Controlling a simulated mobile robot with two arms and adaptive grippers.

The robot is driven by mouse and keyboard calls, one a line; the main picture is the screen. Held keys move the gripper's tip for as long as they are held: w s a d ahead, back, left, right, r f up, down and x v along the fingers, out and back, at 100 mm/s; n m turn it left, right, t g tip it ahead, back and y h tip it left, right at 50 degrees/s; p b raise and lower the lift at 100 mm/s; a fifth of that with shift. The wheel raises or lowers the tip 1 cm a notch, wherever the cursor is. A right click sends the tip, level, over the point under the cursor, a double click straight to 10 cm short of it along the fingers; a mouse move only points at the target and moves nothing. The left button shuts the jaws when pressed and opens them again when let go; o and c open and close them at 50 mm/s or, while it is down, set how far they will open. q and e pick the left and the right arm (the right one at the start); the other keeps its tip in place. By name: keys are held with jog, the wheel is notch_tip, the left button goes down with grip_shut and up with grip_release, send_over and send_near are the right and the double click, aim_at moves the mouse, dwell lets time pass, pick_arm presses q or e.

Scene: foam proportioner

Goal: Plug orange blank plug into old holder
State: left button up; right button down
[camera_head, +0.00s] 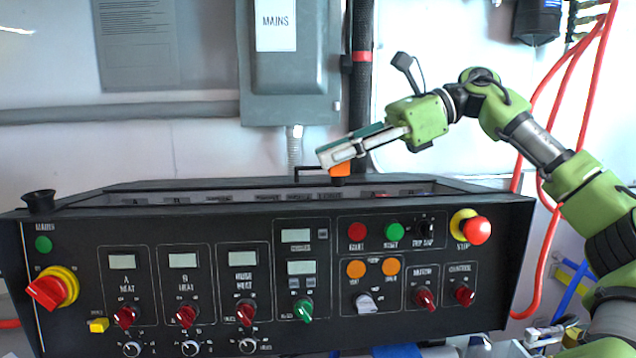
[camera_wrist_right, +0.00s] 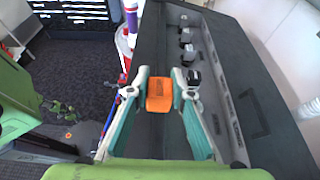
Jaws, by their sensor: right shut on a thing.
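My right gripper (camera_head: 335,160) reaches in from the right over the back top edge of the black control console (camera_head: 200,240). It is shut on the orange blank plug (camera_head: 340,170), which shows just below the fingertips. In the right wrist view the plug (camera_wrist_right: 160,95) sits between the two fingertips (camera_wrist_right: 159,80), over the console's dark top. A small dark part shows directly under the plug in the head view; I cannot tell whether they touch. I cannot make out for sure which part is the old holder. My left gripper is not in view.
A recess in the console top holds a row of small black-and-white parts (camera_wrist_right: 188,52) beside labels. A thin black bent rod (camera_head: 305,171) stands just left of the plug. A grey MAINS box (camera_head: 290,85) is on the wall behind. Red hoses (camera_head: 565,95) hang at right.

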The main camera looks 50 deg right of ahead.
jog(key=s, duration=0.1)
jog(key=s+r, duration=0.1)
jog(key=shift+s+a+r, duration=0.25)
jog(key=shift+s+r, duration=0.05)
jog(key=shift+s, duration=0.1)
notch_tip(320, 180, up, 5)
jog(key=p, duration=0.4)
jog(key=shift+s+f, duration=0.1)
jog(key=shift+f, duration=0.15)
